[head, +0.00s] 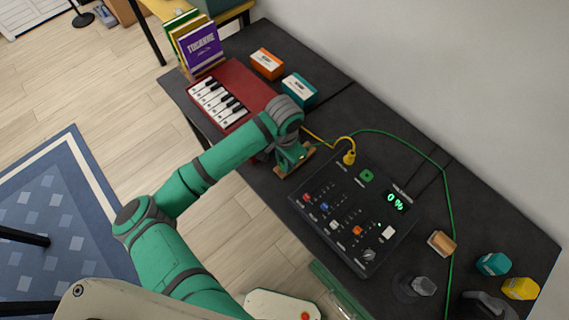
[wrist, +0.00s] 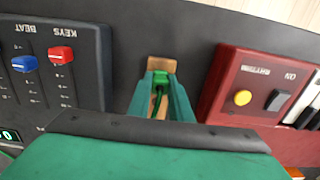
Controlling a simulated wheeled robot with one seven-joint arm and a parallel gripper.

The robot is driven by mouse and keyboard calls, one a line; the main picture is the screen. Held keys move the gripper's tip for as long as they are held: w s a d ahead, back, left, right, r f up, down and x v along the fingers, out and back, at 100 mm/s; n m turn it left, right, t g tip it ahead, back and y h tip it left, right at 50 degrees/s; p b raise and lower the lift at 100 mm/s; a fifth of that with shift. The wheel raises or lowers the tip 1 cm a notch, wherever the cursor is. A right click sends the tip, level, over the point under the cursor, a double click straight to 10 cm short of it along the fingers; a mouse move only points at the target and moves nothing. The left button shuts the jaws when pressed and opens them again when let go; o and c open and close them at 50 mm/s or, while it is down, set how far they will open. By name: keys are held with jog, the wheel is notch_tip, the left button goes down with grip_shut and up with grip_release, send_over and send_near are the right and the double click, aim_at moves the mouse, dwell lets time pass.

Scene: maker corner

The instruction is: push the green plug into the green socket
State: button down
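The green plug (wrist: 160,80) is between the two fingers of my gripper (wrist: 161,88), which look closed against its sides. A small wooden stand (wrist: 161,64) is right at the plug; I cannot tell whether the plug still rests on it. In the head view my gripper (head: 292,160) is low over the wooden stand (head: 285,172), left of the black mixer box (head: 335,235), and hides the plug. The green cable (head: 446,205) runs along the bench's back and right.
A yellow plug (head: 349,158) with its cable stands beside the green socket. A red keyboard (head: 243,84) is left of my gripper. Orange (head: 267,63) and teal (head: 299,90) boxes stand behind it. The mixer's display (head: 396,202) reads 0%. A wooden block (head: 441,243) lies to the right.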

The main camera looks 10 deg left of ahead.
jog(key=shift+r, duration=0.15)
jog(key=shift+r, duration=0.2)
notch_tip(320, 180, up, 2)
jog(key=shift+r, duration=0.15)
jog(key=s+d+r, duration=0.9)
jog(key=s+r, duration=0.1)
jog(key=shift+s+d, duration=0.15)
jog(key=shift+s, duration=0.1)
